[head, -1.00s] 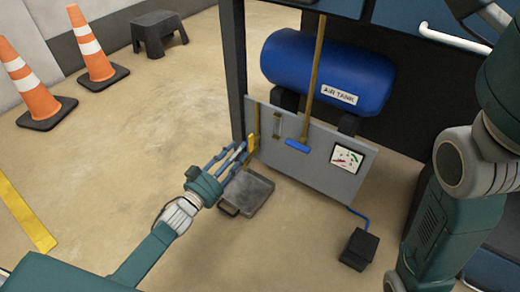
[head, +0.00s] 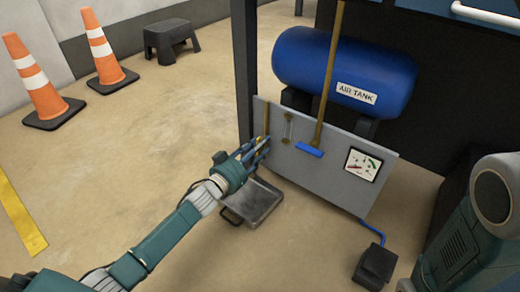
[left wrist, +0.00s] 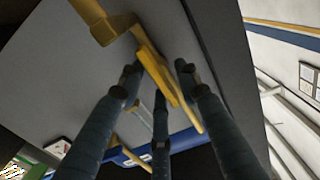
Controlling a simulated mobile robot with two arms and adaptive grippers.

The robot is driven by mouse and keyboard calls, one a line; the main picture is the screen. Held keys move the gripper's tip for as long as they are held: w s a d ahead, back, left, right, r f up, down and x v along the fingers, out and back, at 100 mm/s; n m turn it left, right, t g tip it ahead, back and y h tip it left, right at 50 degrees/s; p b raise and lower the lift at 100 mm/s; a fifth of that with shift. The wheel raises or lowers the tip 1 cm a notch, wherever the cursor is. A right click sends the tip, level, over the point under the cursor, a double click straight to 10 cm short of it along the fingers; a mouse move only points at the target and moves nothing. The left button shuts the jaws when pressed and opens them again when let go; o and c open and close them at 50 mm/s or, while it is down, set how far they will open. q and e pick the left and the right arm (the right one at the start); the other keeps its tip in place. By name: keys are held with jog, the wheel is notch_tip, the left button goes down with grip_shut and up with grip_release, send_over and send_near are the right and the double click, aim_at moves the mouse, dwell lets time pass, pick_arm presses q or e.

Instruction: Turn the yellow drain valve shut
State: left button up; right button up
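The yellow drain valve sits low on the grey panel's left edge. In the left wrist view its flat yellow lever (left wrist: 155,68) runs diagonally from a thicker yellow pipe body (left wrist: 98,22). In the head view the lever is mostly hidden behind my left gripper (head: 262,148). The gripper's blue-grey fingers point at the panel. In the left wrist view the fingers (left wrist: 160,80) are apart, with the lever between them. I cannot tell whether any finger touches it. My right gripper is out of view.
The grey panel (head: 331,172) carries a blue-handled lever (head: 309,150) and a gauge (head: 363,164). A grey drain tray (head: 255,203) lies on the floor below. A blue air tank (head: 345,68) stands behind. A black box (head: 375,266) is on the floor at right.

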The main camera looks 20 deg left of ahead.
pick_arm(q)
grip_shut()
